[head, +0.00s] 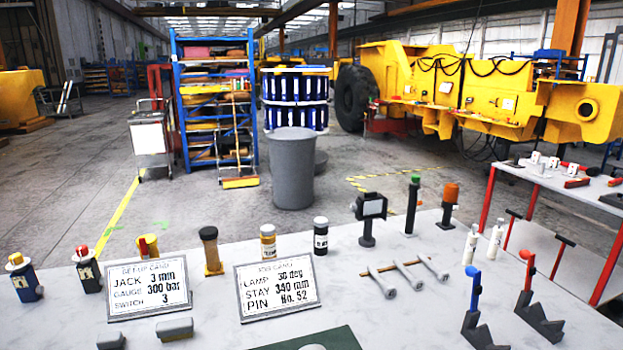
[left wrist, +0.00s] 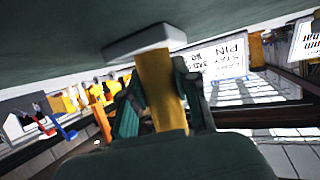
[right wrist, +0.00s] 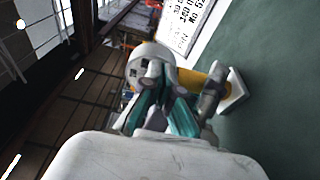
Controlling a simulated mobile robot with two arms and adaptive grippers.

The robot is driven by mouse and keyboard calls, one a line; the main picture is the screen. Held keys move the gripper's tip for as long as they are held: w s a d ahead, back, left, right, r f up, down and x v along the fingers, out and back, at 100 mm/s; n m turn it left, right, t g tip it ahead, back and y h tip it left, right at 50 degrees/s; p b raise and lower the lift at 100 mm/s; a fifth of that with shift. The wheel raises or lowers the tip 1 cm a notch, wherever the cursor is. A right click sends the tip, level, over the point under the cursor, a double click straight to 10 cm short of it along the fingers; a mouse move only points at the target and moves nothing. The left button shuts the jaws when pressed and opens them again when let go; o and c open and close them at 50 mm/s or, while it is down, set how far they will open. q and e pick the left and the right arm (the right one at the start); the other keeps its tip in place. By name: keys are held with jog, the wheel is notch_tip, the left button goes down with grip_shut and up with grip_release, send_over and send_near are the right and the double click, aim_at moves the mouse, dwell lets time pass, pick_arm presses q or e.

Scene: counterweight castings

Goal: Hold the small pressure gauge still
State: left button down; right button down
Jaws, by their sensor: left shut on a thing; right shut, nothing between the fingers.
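A yellow post on a pale grey foot stands on the green mat. In the left wrist view my left gripper (left wrist: 162,100) is shut around this yellow post (left wrist: 155,75), with one finger on each side. The right wrist view shows the post (right wrist: 203,78) from another side. A round pale part (right wrist: 150,62) with dark squares is at its far end; I cannot tell if it belongs to the post. No dial face shows, so I cannot confirm it is the gauge. My right gripper (right wrist: 165,100) is shut and empty close by. Neither gripper shows in the head view.
The green mat (head: 335,340) is at the front of the pale table. Two cards (head: 150,285) (head: 278,286) stand behind it. Several bottles, holders and red and blue levers (head: 472,290) stand around.

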jog(key=shift+a, duration=0.2)
dwell(0.6)
pick_arm(q)
jog(key=shift+d, duration=0.1)
pick_arm(e)
jog(key=shift+a+r, duration=0.1)
jog(key=shift+r, duration=0.6)
dwell(0.3)
jog(key=v, duration=0.6)
jog(key=shift+s+a, duration=0.15)
jog(key=shift+s, duration=0.1)
dwell(0.3)
jog(key=w+a+f, duration=0.1)
jog(key=w+a, duration=0.1)
jog(key=w, duration=0.3)
jog(key=shift+w, duration=0.35)
jog(key=shift+s+a, duration=0.1)
jog(key=shift+a, duration=0.15)
dwell(0.9)
